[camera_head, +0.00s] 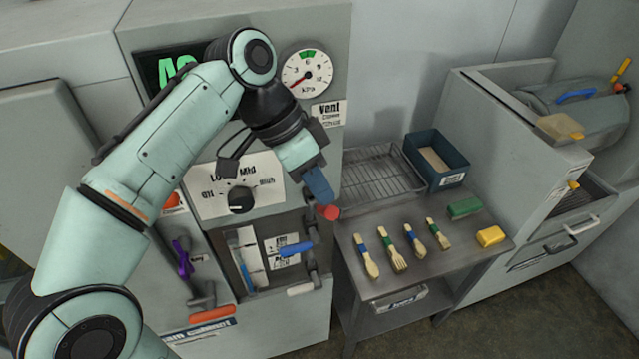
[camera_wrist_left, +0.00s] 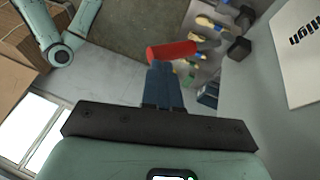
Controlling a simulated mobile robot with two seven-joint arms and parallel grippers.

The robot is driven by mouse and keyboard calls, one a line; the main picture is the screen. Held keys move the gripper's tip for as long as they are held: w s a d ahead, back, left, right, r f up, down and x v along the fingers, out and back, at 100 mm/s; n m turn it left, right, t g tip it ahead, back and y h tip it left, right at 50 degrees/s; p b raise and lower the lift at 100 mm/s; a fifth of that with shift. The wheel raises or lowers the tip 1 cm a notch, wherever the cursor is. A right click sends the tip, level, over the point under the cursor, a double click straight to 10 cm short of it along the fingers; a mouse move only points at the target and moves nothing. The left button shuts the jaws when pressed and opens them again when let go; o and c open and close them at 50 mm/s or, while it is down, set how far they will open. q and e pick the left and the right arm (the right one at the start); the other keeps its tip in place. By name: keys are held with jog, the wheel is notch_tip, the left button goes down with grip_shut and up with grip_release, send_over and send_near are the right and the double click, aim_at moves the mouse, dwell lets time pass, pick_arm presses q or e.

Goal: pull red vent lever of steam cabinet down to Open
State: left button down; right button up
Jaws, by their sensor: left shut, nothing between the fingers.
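The steam cabinet (camera_head: 300,25) stands at the left, with a "Vent" label (camera_head: 328,112) on its upper right front. The red end of the vent lever (camera_head: 329,212) shows at the cabinet's right edge, low beside the dial panel. In the left wrist view the red lever grip (camera_wrist_left: 172,51) lies across, just past the fingertips. My left gripper (camera_head: 320,190) points down at it with blue fingers shut and empty. The fingertips are at or very near the red grip; I cannot tell whether they touch. The lever's pivot is hidden by my arm. My right gripper is out of view.
A pressure gauge (camera_head: 306,73) and a heat dial (camera_head: 241,200) are on the cabinet front. To the right, a metal table (camera_head: 400,283) carries several brushes and forks, a wire rack (camera_head: 372,176) and a blue bin (camera_head: 437,158).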

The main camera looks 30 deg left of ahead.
aim_at(328, 218)
pick_arm(q)
jog(key=f+t+y+b, duration=0.1)
jog(key=s+d+f+y+b, duration=0.1)
jog(key=b, duration=0.1)
jog(key=shift+d+m+t, duration=0.25)
jog(key=shift+m+t, duration=0.05)
jog(key=shift+t, duration=0.1)
jog(key=shift+s+d+f+t+y+b, duration=0.3)
jog(key=shift+s+d+f+y+b, duration=0.15)
jog(key=shift+s+d, duration=0.25)
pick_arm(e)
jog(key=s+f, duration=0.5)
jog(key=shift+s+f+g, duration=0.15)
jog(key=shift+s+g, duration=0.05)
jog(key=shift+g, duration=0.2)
